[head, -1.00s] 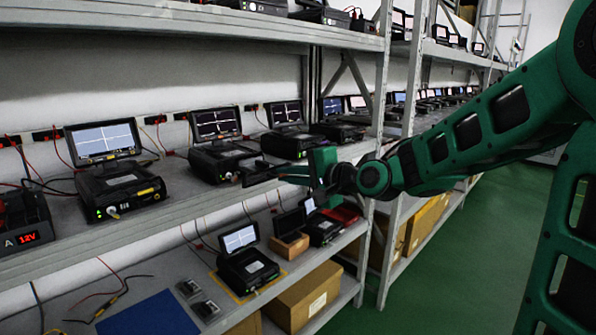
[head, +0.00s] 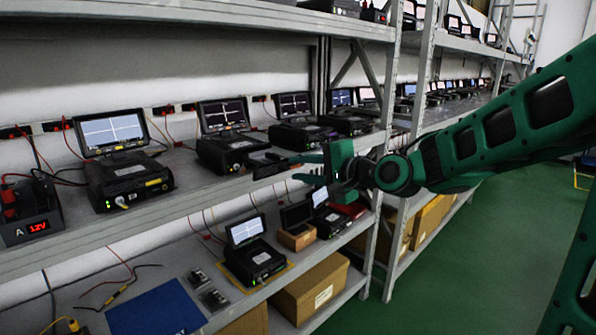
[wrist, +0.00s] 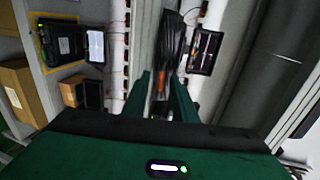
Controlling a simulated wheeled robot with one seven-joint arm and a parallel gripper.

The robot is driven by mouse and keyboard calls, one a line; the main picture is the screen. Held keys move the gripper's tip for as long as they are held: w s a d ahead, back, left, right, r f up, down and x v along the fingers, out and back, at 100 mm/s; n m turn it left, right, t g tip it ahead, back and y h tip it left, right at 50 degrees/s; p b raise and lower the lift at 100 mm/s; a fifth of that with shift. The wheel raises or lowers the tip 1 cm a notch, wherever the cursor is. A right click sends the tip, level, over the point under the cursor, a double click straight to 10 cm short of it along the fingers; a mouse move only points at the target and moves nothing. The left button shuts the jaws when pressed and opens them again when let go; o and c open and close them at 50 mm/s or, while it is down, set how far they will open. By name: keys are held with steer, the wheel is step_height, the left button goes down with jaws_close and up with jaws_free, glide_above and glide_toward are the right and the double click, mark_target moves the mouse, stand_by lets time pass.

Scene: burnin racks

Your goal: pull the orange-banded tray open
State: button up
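The orange-banded tray (wrist: 176,50) shows in the wrist view as a dark front with an orange strip, ahead of and between my fingers. It seems to belong to the black tester (head: 230,150) with a dark screen, second from the left on the middle shelf in the head view. My gripper (head: 275,169) is just in front of that tester's right side, pointing left along the shelf edge. In the wrist view my two green fingers (wrist: 162,88) stand apart with a gap. A dark part shows between them; I cannot tell whether they touch it.
Testers line the middle shelf (head: 200,195), one with a yellow label (head: 128,180) at left. A 12V supply (head: 30,212) stands at far left. The lower shelf holds a tester (head: 252,262), a blue mat (head: 155,308) and cardboard boxes (head: 312,290). The green aisle floor (head: 440,285) is clear.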

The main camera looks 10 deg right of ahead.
steer(key=v, duration=1)
steer(key=shift+f, duration=0.2)
steer(key=s+d+f+n+g+h, duration=0.25)
steer(key=s+d+f, duration=0.2)
steer(key=f, duration=0.25)
steer(key=s+d+f+n+g+h, duration=0.1)
steer(key=s+d+f+g+h, duration=0.25)
steer(key=d+f, duration=0.25)
steer(key=s+d+f+g, duration=0.2)
steer(key=s+d, duration=0.1)
steer(key=s, duration=0.4)
steer(key=s+d+f+n+g+h, duration=0.1)
steer(key=s+d+f+g, duration=0.1)
steer(key=s, duration=0.5)
steer(key=s+d+f+n+g+h, duration=0.1)
steer(key=s+d+f+g, duration=0.1)
steer(key=s, duration=0.6)
steer(key=shift+d+g, duration=0.6)
steer(key=shift+d, duration=0.5)
steer(key=shift+f, duration=0.1)
